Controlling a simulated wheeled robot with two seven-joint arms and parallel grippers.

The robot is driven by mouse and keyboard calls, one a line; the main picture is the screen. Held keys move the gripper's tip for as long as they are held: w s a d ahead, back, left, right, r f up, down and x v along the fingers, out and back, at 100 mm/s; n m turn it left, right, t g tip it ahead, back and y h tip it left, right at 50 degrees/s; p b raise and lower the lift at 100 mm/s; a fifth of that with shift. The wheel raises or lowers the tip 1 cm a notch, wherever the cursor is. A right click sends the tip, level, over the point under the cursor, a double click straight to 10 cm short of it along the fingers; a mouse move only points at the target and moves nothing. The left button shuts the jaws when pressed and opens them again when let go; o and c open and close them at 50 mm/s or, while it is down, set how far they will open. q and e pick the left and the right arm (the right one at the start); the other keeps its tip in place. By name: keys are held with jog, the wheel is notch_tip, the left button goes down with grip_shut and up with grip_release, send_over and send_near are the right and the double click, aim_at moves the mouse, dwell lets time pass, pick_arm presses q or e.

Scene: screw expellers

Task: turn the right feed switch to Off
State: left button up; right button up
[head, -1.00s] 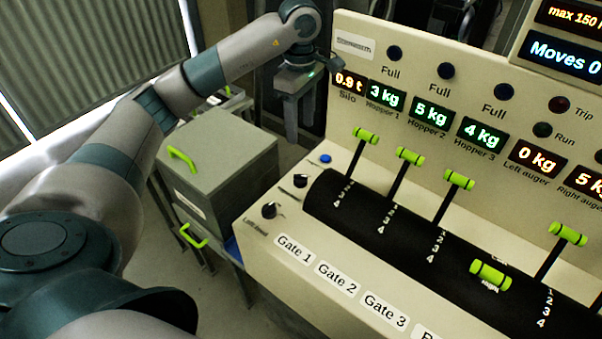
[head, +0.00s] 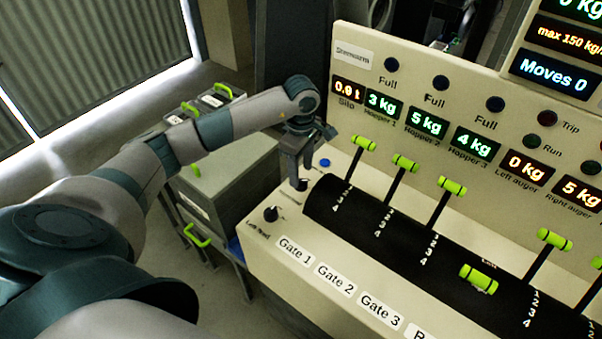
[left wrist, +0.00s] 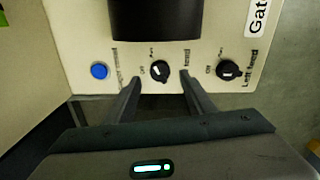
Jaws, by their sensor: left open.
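The right feed switch (left wrist: 160,71) is a small black rotary knob with a white mark on the cream panel. In the left wrist view it has Off at its left and Run above it; its own label is partly hidden by a finger. I cannot tell for sure which way its mark points. In the head view the knob (head: 300,184) shows just below my left gripper (head: 300,170). My left gripper (left wrist: 161,80) is open, with its fingertips on either side of the knob; contact is not visible. My right gripper is out of view.
The left feed switch (left wrist: 229,69), a similar knob, lies to one side, and a blue button (left wrist: 98,71) to the other. A black drum (head: 345,215) with green-handled gate levers (head: 405,163) stands close by. Grey bins (head: 225,180) are at the left of the console.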

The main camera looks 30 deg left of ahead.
aim_at(301, 180)
pick_arm(q)
jog(key=shift+f+p, duration=0.5)
jog(key=shift+f, duration=1.45)
jog(key=c, duration=1.1)
